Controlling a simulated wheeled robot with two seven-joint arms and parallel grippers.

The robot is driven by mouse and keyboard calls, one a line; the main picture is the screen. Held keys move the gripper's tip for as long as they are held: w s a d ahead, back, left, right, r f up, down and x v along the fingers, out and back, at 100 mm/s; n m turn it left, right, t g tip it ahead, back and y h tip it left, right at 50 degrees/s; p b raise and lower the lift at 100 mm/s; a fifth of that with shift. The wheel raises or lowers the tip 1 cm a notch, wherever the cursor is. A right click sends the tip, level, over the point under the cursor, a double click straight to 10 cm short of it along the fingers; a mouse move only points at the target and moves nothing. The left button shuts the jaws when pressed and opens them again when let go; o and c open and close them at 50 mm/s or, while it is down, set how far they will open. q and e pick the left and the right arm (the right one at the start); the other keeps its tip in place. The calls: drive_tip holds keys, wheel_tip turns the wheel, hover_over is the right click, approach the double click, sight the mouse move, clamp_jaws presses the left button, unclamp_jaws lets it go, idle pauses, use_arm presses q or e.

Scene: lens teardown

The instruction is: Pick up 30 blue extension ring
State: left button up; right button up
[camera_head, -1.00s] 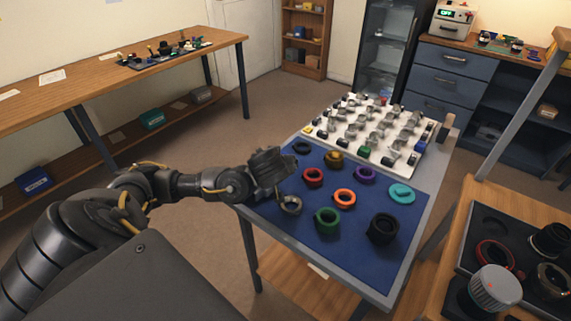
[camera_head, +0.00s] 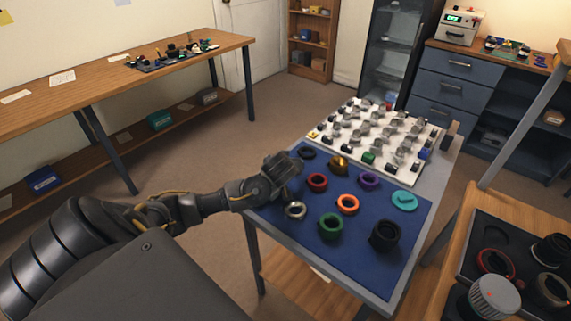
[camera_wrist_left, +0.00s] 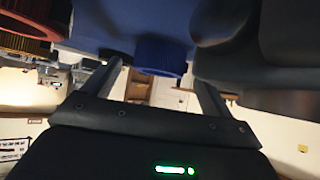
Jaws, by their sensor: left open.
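A dark blue ring (camera_head: 307,153) lies on the blue mat (camera_head: 278,222) near its far left corner, in the head view. In the left wrist view a ribbed blue ring (camera_wrist_left: 162,55) shows at the top middle, between the finger lines. My left gripper (camera_head: 288,168) is beside the near left of the dark blue ring in the head view. In the left wrist view its fingers (camera_wrist_left: 160,85) are apart and nothing is held. Whether the fingertips reach around the ring cannot be told. My right gripper is not in view.
Near the gripper lie a silver ring (camera_head: 296,211), a red ring (camera_head: 317,181) and a brass ring (camera_head: 338,164). Orange, purple, green, teal and black parts lie farther right. A white tray (camera_head: 322,128) of small parts stands behind the mat.

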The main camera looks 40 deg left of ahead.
use_arm(q)
drive_tip(key=shift+x, duration=1.25)
drive_tip(key=c, duration=1.1)
drive_tip(key=shift+o, duration=0.2)
drive_tip(key=shift+r, duration=0.1)
drive_tip(key=shift+r, duration=0.6)
drive_tip(key=b+v, duration=0.2)
drive_tip(key=v, duration=1.6)
drive_tip(key=shift+w+r+b, duration=0.2)
drive_tip(key=shift+r+b, duration=0.1)
